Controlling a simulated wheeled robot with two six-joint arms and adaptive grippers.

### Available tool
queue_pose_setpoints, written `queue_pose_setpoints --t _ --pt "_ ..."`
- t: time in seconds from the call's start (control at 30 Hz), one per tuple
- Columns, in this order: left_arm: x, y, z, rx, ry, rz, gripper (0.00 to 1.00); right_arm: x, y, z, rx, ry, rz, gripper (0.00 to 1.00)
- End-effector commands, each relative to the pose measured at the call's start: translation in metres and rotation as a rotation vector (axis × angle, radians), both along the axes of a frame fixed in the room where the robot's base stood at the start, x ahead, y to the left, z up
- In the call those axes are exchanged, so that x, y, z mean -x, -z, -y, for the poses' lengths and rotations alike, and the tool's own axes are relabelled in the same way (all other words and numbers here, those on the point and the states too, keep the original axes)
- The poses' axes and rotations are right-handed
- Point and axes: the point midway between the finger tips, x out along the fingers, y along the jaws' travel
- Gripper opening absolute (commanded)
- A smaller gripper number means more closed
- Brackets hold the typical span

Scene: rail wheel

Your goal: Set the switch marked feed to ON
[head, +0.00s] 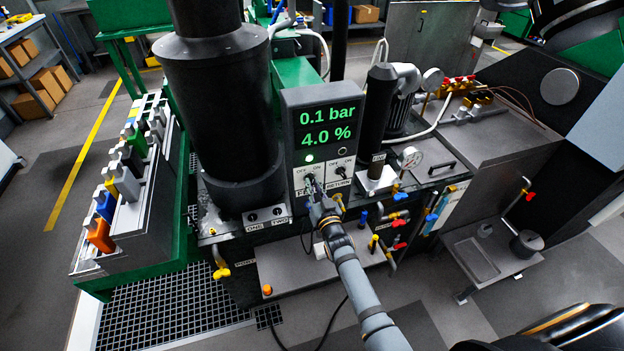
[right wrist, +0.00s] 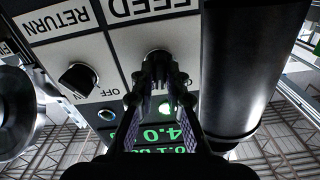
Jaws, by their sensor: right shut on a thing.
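The feed switch (right wrist: 157,56) is a dark knob on a white plate marked FEED, on the front of the grey display box (head: 289,128). My right gripper (head: 313,190) reaches up to this plate and hides most of the knob in the head view. In the right wrist view, which shows the panel upside down, the two fingers (right wrist: 158,74) are shut on the feed knob from both sides. The knob's exact angle is hidden by the fingers. My left gripper is in neither view.
The return switch (right wrist: 78,78) sits beside the feed plate, also in the head view (head: 341,172). The display reads 0.1 bar and 4.0 %. A light (head: 309,158) above feed glows. A thick black column (head: 228,110) stands left; gauges, pipes and coloured valves crowd the right.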

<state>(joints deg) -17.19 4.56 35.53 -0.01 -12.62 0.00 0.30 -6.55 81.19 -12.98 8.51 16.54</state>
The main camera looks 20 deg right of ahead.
Motion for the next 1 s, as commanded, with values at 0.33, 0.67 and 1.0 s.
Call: queue_pose_setpoints --t 0.33,0.67,1.0 --pt "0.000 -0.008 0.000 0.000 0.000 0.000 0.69 0.000 0.000 0.000 -0.101 0.000 -0.004 0.00" --pt "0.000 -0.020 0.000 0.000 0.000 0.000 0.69 0.000 -0.003 0.000 -0.190 0.000 -0.008 0.00" --pt "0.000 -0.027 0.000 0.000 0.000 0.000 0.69 0.000 0.000 0.000 -0.345 0.000 -0.013 0.27"
